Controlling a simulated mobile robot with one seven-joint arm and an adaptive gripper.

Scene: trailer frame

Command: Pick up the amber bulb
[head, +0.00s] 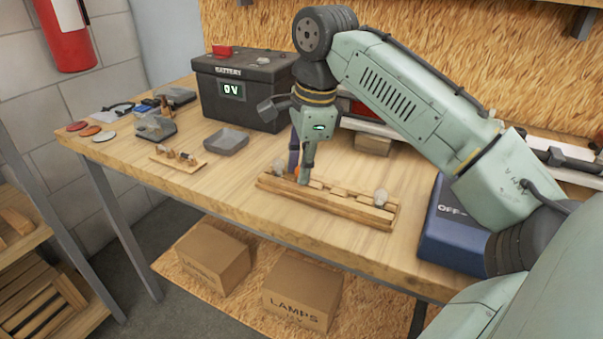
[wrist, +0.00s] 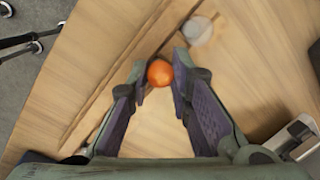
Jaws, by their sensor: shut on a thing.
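The amber bulb (wrist: 159,73) shows as a round orange ball between my gripper's fingertips (wrist: 160,82) in the wrist view. The fingers are shut on it. In the head view, my gripper (head: 303,178) is low over the left part of a wooden rack (head: 325,206) on the workbench. Only a bit of orange from the bulb (head: 297,172) shows there, beside the fingertips. Whether the bulb still touches the rack is hidden.
A clear bulb (head: 380,197) stands at the rack's right end, and another pale bulb (head: 280,168) is just left of my gripper. A grey tray (head: 226,139), a battery (head: 243,88) and a blue box marked OFF (head: 452,235) stand around on the workbench (head: 215,190).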

